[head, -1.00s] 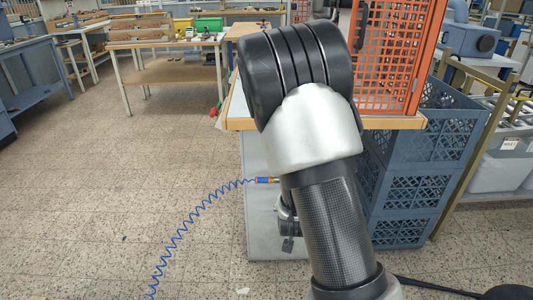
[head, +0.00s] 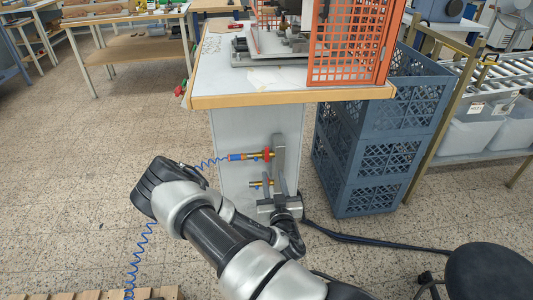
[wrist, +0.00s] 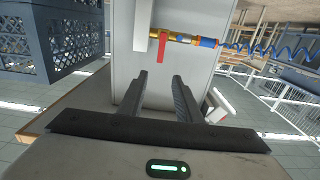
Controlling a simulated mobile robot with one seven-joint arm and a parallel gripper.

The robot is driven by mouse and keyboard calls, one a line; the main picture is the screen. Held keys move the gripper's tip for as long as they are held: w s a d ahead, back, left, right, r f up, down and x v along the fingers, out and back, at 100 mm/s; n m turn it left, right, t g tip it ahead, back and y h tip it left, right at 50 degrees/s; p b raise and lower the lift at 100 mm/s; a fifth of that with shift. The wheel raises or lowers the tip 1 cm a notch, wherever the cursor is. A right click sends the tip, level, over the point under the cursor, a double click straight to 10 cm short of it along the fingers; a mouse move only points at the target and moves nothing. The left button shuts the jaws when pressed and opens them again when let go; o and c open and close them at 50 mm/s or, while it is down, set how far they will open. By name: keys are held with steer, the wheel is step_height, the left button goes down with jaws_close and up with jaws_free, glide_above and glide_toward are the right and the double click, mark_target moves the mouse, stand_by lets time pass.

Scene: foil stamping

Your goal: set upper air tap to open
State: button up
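The upper air tap (head: 267,154) is on the side panel of the bench, on a brass fitting with a blue coiled hose. In the wrist view, its red lever (wrist: 163,47) stands crosswise to the brass pipe (wrist: 182,38). My gripper (wrist: 160,76) is open, with nothing between its fingers. Its fingertips point toward the red lever and appear apart from it. In the head view a second brass fitting (head: 261,184) shows below the upper tap, partly hidden near my gripper.
The bench top (head: 225,85) overhangs the panel and carries an orange mesh guard (head: 345,45). Blue crates (head: 370,160) stand to the right. The coiled hose (head: 207,162) hangs left, passing behind my arm. A dark stool (head: 490,270) is at lower right.

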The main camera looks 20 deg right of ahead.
mark_target(267, 149)
steer(key=b+x, duration=0.2)
steer(key=x, duration=1.2)
jaws_close()
